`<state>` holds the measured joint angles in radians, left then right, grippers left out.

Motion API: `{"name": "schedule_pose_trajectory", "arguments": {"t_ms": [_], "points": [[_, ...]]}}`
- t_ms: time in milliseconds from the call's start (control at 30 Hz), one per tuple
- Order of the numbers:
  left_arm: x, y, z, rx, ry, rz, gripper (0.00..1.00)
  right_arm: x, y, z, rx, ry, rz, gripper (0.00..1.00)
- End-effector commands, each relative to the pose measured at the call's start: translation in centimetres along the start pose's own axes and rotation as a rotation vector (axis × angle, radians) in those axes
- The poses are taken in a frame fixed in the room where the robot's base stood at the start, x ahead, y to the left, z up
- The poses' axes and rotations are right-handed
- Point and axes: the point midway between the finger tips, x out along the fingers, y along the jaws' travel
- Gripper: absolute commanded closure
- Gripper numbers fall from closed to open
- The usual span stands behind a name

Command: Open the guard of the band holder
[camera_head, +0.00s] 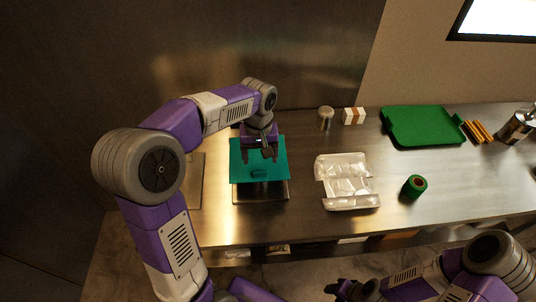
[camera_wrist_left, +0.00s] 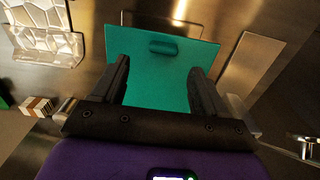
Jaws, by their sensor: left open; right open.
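A flat teal panel (camera_head: 242,174), which looks like the guard of the band holder, sits over a metal base (camera_head: 260,195) on the left part of the counter. A small teal handle (camera_head: 259,173) stands out near its front edge. The panel also shows in the left wrist view (camera_wrist_left: 155,88), with the handle (camera_wrist_left: 175,47) near its upper edge there. My left gripper (camera_head: 261,155) is open and empty above the panel, its fingers pointing down, behind the handle in the head view. I cannot tell whether the fingers touch the panel. My right gripper (camera_head: 345,289) is open, low at the bottom, away from the panel.
A crinkled translucent tray (camera_head: 347,183) and a green roll (camera_head: 414,186) lie right of the panel. A metal can (camera_head: 326,118), a small banded box (camera_head: 354,116) and a green tray (camera_head: 423,127) stand behind. A bare metal plate (camera_wrist_left: 252,66) lies beside the panel.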

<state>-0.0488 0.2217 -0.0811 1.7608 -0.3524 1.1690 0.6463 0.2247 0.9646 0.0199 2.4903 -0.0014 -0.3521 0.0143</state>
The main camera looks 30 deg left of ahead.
Motion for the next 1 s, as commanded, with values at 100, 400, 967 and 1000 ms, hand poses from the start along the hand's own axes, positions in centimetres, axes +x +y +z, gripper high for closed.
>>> {"name": "schedule_pose_trajectory", "arguments": {"t_ms": [100, 400, 967, 1000], "points": [[-0.3, -0.5, 0.0, -0.015, 0.001, -0.01, 0.27, 0.1, 0.1, 0.0, 0.0, 0.0, 0.0, 0.57], [4.4, -0.6, 0.1, -0.015, -0.001, -0.012, 0.27, 0.7, 0.3, 0.0, 0.0, -0.001, 0.0, 0.57], [6.7, -0.5, 0.0, -0.014, 0.002, -0.009, 0.31, 0.9, 0.3, 0.0, 0.0, 0.0, 0.0, 0.57], [6.7, -0.5, 0.0, -0.014, 0.002, -0.009, 0.37, 0.9, 0.3, 0.0, 0.0, 0.0, 0.0, 0.57]]}}
